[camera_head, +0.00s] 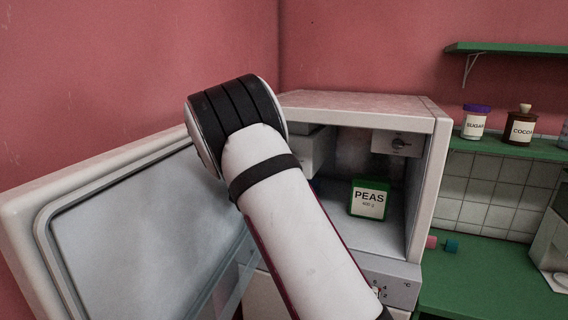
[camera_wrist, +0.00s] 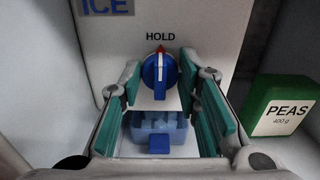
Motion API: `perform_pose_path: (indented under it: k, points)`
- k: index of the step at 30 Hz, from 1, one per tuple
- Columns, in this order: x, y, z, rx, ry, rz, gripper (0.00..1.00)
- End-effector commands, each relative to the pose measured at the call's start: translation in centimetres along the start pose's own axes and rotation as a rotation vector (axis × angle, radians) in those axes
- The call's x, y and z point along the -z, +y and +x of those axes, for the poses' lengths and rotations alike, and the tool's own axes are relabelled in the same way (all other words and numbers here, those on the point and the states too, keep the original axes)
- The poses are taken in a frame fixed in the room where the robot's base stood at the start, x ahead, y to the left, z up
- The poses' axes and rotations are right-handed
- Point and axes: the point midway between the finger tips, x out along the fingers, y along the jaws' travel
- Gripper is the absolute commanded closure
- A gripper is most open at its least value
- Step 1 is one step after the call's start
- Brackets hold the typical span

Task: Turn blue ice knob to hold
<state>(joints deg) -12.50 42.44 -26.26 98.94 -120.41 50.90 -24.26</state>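The blue knob (camera_wrist: 160,71) sits on a white panel (camera_wrist: 205,25) marked ICE in the wrist view. Its white stripe is roughly upright, towards the red mark (camera_wrist: 160,48) under the word HOLD. My gripper (camera_wrist: 162,75) is open, with one green-padded finger to the left of the knob and one to the right. Gaps show between the fingertips and the knob; I cannot tell how far the tips reach in depth. In the head view my arm hides the gripper and the blue knob.
A blue ice tray (camera_wrist: 158,124) is below the knob. A green PEAS box (camera_head: 369,199) stands on the freezer floor to the right. The open freezer door (camera_head: 140,235) is at left. Another dial (camera_head: 398,143) is on the compartment's upper right.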

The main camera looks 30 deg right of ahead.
Motion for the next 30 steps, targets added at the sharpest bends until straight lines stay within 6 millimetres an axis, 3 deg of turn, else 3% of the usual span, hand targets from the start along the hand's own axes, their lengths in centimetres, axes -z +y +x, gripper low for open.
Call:
perform_pose_path:
  k: [3, 14, 24, 30]
  points:
    - [0.1, 0.0, 0.0, 0.001, 0.001, -0.001, 0.5]
    - [0.0, 0.1, -0.6, -0.001, 0.001, 0.001, 0.5]
    - [0.0, 0.1, -5.7, -0.003, 0.002, 0.001, 0.5]
    - [0.1, 0.0, -7.3, 0.0, 0.002, 0.0, 0.5]
